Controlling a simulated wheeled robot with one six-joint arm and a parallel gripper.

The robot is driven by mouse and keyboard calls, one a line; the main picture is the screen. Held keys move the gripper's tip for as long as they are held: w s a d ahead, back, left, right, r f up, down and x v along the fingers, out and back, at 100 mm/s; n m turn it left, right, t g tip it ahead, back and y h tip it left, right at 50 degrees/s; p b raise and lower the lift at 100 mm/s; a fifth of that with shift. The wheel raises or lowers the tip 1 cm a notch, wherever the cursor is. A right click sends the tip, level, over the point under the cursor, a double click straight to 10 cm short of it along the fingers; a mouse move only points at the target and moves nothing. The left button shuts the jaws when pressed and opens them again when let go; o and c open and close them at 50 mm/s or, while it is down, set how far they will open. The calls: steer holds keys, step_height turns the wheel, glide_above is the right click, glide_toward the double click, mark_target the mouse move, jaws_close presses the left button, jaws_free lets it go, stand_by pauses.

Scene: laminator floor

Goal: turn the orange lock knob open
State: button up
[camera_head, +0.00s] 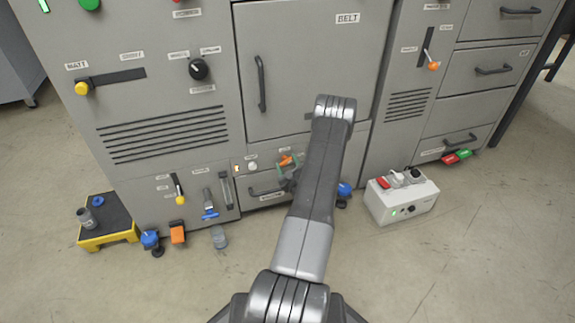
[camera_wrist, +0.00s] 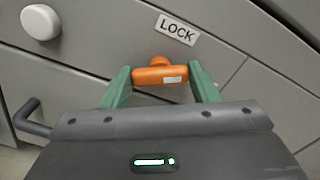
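The orange lock knob (camera_wrist: 160,75) is a short bar on a round stem on the grey cabinet front, below the LOCK label (camera_wrist: 176,30). The bar lies nearly level in the wrist view, tilted slightly. My gripper (camera_wrist: 161,76) has its two green fingers at the two ends of the bar, with no clear gap on either side; it looks shut on the knob. In the head view the knob (camera_head: 287,160) shows low on the cabinet, with my gripper (camera_head: 289,172) at it and partly hidden by my arm.
A white round button (camera_wrist: 40,22) sits left of the knob. A dark drawer handle (camera_wrist: 32,122) stands out at lower left in the wrist view. A white box (camera_head: 403,203) and a yellow-edged platform (camera_head: 108,239) stand on the floor. The front floor is mostly clear.

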steer(key=c, duration=0.4)
steer(key=shift+f, duration=0.1)
steer(key=shift+m+b, duration=0.65)
steer(key=shift+m, duration=0.45)
steer(key=shift+m+b, duration=0.6)
steer(key=shift+m, duration=1.1)
steer(key=o, duration=1)
